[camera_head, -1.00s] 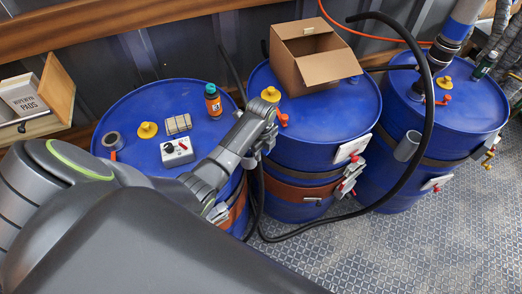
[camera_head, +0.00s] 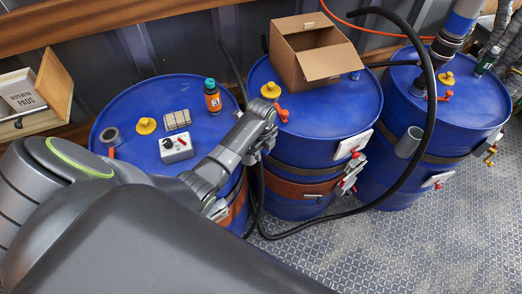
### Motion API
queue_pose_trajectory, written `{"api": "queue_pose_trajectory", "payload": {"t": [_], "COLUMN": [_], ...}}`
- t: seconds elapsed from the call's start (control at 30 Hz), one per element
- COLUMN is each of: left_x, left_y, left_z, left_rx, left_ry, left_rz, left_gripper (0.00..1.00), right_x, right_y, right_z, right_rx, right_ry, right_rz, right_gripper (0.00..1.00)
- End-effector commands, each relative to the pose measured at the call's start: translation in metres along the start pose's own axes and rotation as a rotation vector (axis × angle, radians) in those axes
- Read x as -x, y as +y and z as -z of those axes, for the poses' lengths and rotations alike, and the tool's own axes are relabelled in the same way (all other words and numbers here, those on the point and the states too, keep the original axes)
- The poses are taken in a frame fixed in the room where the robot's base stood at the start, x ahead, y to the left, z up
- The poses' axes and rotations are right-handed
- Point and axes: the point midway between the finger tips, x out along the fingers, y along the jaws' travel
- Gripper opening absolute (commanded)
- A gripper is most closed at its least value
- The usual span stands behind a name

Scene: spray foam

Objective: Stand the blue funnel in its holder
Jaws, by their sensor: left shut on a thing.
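My left gripper (camera_head: 257,153) is at the end of the arm from the left, low at the gap between the left and middle drums. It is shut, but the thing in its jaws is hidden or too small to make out. I cannot clearly pick out the blue funnel. A small blue piece (camera_head: 355,75) sits beside the cardboard box on the middle drum; I cannot tell what it is. A grey open cup (camera_head: 409,142), which looks like a holder, is fixed on the front side of the right drum. My right gripper is not in view.
The left drum (camera_head: 130,110) carries a bottle (camera_head: 212,96), a switch box (camera_head: 176,147), a yellow cap (camera_head: 146,126) and a tape roll (camera_head: 110,136). A cardboard box (camera_head: 310,52) stands on the middle drum (camera_head: 330,115). A black hose (camera_head: 425,110) loops before the right drum (camera_head: 470,110).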

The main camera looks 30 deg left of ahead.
Motion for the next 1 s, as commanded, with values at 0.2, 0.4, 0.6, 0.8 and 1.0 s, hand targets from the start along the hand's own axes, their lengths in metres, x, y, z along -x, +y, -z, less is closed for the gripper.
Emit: {"api": "queue_pose_trajectory", "payload": {"t": [0.2,0.4,0.6,0.8,1.0], "left_x": [-0.006,-0.011,-0.016,-0.016,-0.016], "left_y": [0.000,0.000,0.000,0.000,0.000], "left_z": [0.000,0.000,0.000,0.000,0.000], "left_rx": [0.000,0.000,0.000,0.000,0.000], "left_ry": [0.000,0.000,0.000,0.000,0.000], "left_rz": [-0.001,0.000,0.001,0.001,0.000], "left_gripper": [0.00,0.00,0.00,0.41,0.47], "right_x": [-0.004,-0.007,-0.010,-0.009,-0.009], "right_y": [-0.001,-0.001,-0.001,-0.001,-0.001], "right_z": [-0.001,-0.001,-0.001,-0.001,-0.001], "right_rx": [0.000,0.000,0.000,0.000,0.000], "right_ry": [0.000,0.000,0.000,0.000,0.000], "right_rz": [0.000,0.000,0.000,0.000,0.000], "right_gripper": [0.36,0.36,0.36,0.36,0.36]}}
